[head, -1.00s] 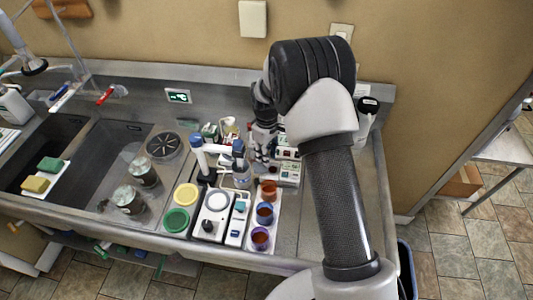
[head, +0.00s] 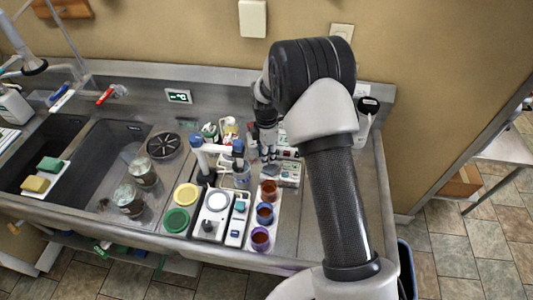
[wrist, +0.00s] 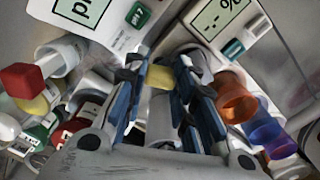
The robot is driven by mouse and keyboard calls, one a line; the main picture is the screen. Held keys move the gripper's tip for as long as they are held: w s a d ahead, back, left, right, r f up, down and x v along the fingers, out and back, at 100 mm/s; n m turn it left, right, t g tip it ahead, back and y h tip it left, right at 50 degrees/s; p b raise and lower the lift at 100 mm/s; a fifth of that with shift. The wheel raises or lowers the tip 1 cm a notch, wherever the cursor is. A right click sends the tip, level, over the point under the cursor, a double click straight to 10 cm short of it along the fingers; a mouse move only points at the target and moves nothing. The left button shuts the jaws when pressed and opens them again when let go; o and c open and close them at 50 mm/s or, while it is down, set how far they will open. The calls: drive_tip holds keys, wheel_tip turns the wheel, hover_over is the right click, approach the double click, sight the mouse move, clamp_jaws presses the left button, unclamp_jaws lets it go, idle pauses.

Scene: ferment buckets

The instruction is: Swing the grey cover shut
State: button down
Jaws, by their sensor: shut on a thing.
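My gripper (wrist: 162,72) is shut on a small yellowish piece (wrist: 160,78), seen between its fingertips in the wrist view. I cannot tell what that piece belongs to. In the head view my gripper (head: 268,154) is low over the counter, among the instruments, partly hidden by its own arm. A white meter with a "%" display (wrist: 215,18) lies just beyond the fingertips at the upper right. I cannot clearly make out the grey cover; my fingers and wrist may hide it.
A pH meter (wrist: 85,12) is at the upper left of the wrist view. Yellow (head: 186,195) and green (head: 175,220) lids lie left.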

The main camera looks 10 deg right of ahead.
drive_tip(key=shift+n, duration=1.7)
drive_tip(key=c, duration=1.3)
unclamp_jaws()
drive_tip(key=shift+r, duration=0.1)
wheel_tip(320, 180, up, 12)
drive_tip(key=shift+f, duration=0.1)
